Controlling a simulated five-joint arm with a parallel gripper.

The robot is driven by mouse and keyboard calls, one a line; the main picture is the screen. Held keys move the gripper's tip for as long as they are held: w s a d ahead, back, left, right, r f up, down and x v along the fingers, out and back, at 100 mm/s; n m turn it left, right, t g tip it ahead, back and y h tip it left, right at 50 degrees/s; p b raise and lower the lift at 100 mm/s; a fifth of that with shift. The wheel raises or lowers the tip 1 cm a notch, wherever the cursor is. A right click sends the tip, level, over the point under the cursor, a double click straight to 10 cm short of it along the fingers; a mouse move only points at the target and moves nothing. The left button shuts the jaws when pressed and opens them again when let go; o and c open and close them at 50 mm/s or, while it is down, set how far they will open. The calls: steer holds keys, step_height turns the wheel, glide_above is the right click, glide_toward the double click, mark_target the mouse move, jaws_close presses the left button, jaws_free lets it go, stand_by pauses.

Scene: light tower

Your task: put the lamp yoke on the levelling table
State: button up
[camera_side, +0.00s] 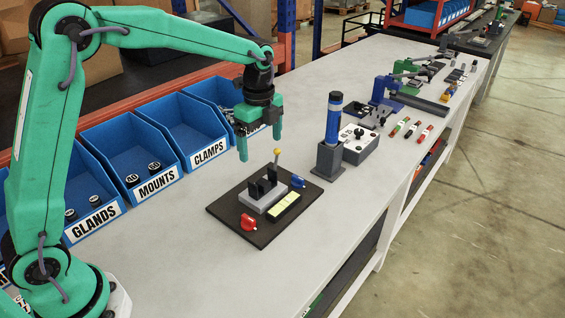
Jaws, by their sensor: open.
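My gripper (260,147) hangs open and empty above the bench, its two green fingers pointing down and apart. It is behind and above a dark base plate (222,207) on the bench. On that plate stands a light grey block (256,202) with black upright pieces (262,187) and a yellow-ball lever (277,152). A red part (248,223), a blue part (298,181) and a pale yellow strip in a black holder (284,206) are around it. I cannot tell for sure which parts are the lamp yoke and the levelling table.
Blue bins labelled GLANDS (93,226), MOUNTS (159,182) and CLAMPS (209,154) line the back edge. A blue cylinder in a grey holder (327,160) and a control box (359,148) stand to the right. The bench front left is clear.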

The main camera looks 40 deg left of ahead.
steer(key=s+a+r+n+t, duration=0.2)
steer(key=s+r+n+t, duration=0.1)
steer(key=s+r+n, duration=0.75)
steer(key=s+a+f+n+t, duration=0.1)
steer(key=s+n, duration=0.6)
steer(key=s, duration=0.8)
steer(key=shift+s+a+f+t, duration=0.2)
steer(key=shift+s+f+t, duration=0.1)
steer(key=shift+f+t, duration=0.45)
